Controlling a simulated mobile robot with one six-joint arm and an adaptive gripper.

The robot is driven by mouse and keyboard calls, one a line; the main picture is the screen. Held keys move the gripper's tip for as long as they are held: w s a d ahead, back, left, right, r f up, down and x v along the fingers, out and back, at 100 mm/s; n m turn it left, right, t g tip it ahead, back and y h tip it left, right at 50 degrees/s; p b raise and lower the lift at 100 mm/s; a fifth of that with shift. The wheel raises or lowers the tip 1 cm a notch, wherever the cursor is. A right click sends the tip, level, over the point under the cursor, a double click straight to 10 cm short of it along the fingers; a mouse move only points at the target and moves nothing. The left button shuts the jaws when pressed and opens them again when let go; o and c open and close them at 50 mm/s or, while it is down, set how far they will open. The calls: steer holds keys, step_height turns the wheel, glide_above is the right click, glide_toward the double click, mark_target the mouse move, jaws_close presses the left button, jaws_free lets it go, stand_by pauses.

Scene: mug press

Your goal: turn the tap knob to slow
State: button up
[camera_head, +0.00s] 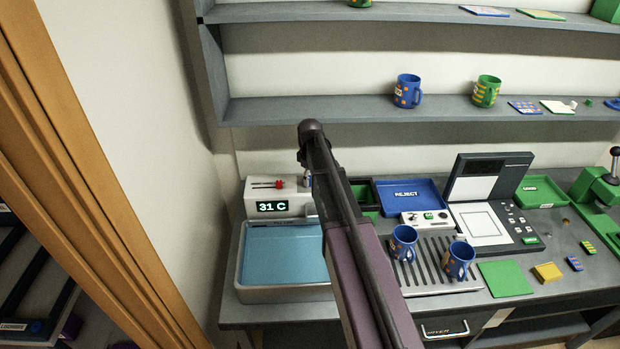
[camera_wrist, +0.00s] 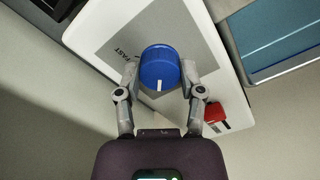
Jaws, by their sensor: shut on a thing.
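The tap knob (camera_wrist: 157,62) is a round blue knob in the wrist view, on a grey panel of the white tap box (camera_wrist: 222,85). Its white pointer mark faces the bottom of the picture, toward my wrist. The word FAST (camera_wrist: 127,52) is printed left of the knob; no SLOW label can be read. My gripper (camera_wrist: 160,78) is shut on the knob, one finger touching each side. In the head view the tap box (camera_head: 253,196) shows a 31 C display (camera_head: 272,206), and my arm hides the knob.
A red slider (camera_wrist: 215,113) sits close to my right finger. The basin of blue water (camera_head: 283,254) lies in front of the tap box. A blue REJECT tray (camera_head: 411,205), a drip grate with two blue mugs (camera_head: 404,243) and a scale-like device (camera_head: 480,222) stand to the right.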

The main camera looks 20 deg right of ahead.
steer(key=shift+m, duration=0.3)
steer(key=m, duration=0.9)
stand_by(0.5)
steer(key=o, duration=1.2)
steer(key=shift+c, duration=0.2)
